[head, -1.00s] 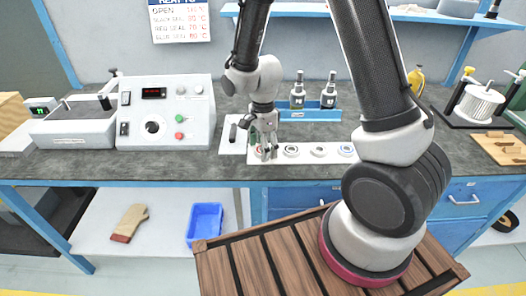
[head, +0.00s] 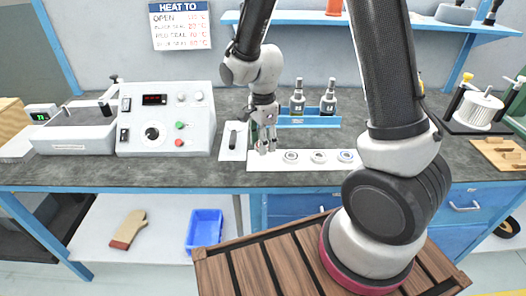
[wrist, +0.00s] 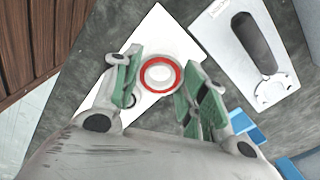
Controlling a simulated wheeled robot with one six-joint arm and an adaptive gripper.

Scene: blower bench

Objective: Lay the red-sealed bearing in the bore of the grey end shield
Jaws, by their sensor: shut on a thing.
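My gripper (wrist: 160,82) has green-padded fingers on both sides of the red-sealed bearing (wrist: 160,73) and is shut on it. The bearing shows as a red ring with a pale centre, face towards the wrist camera, over the white strip (wrist: 118,62). I cannot tell how far it is off the strip. In the head view my gripper (head: 266,146) is at the strip's left end, and its fingers mostly hide the bearing.
More bearings, one of them blue-sealed (head: 345,156), lie on the strip right of my gripper. A white plate with a dark handle (head: 234,138) lies to the left, beside the control box (head: 165,120). A blue bottle rack (head: 308,121) stands behind.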

